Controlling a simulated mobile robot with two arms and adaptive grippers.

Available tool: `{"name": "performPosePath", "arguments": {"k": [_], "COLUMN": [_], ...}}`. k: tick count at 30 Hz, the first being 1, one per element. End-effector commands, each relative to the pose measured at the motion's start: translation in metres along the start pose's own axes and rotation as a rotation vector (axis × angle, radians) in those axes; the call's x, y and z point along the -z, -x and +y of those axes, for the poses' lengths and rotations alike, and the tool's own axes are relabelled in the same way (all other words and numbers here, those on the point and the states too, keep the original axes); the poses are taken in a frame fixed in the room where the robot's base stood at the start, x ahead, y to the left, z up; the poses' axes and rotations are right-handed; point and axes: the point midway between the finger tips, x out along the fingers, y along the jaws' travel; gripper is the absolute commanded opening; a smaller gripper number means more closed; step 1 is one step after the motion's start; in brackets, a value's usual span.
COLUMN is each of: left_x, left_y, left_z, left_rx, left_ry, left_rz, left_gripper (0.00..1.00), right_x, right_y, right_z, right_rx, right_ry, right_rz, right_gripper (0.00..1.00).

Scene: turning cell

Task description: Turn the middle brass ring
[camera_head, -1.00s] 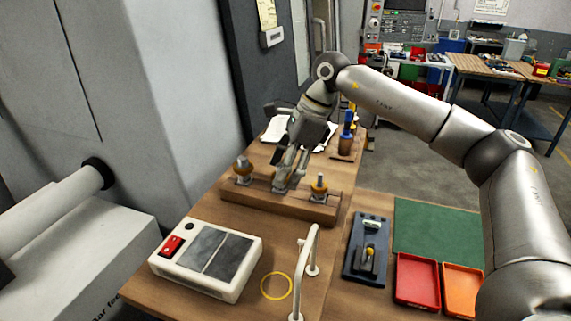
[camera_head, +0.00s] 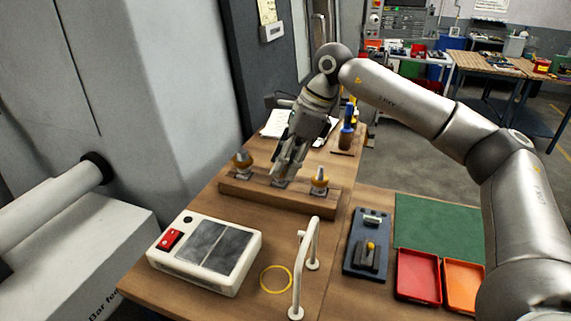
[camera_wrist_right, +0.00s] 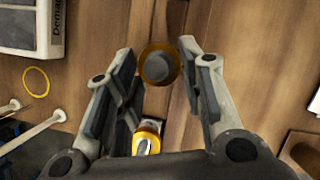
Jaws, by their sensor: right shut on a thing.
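A wooden block (camera_head: 240,193) on the bench carries three posts in a row. The left brass ring (camera_head: 243,166) and the right brass ring (camera_head: 319,187) stand clear, each with a grey top. My right gripper (camera_head: 282,174) points down at the middle post and hides most of it in the head view. In the right wrist view the middle brass ring (camera_wrist_right: 147,76) sits between the two fingers (camera_wrist_right: 158,62), which are shut on it. The right brass ring also shows there, lower down (camera_wrist_right: 147,133). My left gripper is not in view.
A white box (camera_head: 252,250) with a red switch, a yellow hoop (camera_head: 276,266) and a white handle (camera_head: 315,240) stand in front of the block. A dark fixture (camera_head: 353,258), a red tray (camera_head: 418,297) and an orange tray (camera_head: 462,304) lie to the right. A blue-handled tool (camera_head: 348,120) stands behind.

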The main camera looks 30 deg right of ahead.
Motion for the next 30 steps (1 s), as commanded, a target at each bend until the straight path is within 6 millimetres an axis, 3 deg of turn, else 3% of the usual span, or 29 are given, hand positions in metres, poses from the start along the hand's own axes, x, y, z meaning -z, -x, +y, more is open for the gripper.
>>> {"name": "performPosePath", "arguments": {"k": [15,30], "left_x": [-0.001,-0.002], "left_y": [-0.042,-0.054], "left_z": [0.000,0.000], "left_rx": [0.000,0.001], "left_ry": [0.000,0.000], "left_rz": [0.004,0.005], "left_gripper": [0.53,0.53], "right_x": [-0.001,-0.003], "right_y": [-0.002,0.001], "right_z": [0.004,0.006], "right_rx": [0.154,0.225], "right_ry": [-0.359,-0.535], "right_rz": [-0.004,-0.005], "right_gripper": [0.12,0.12]}}
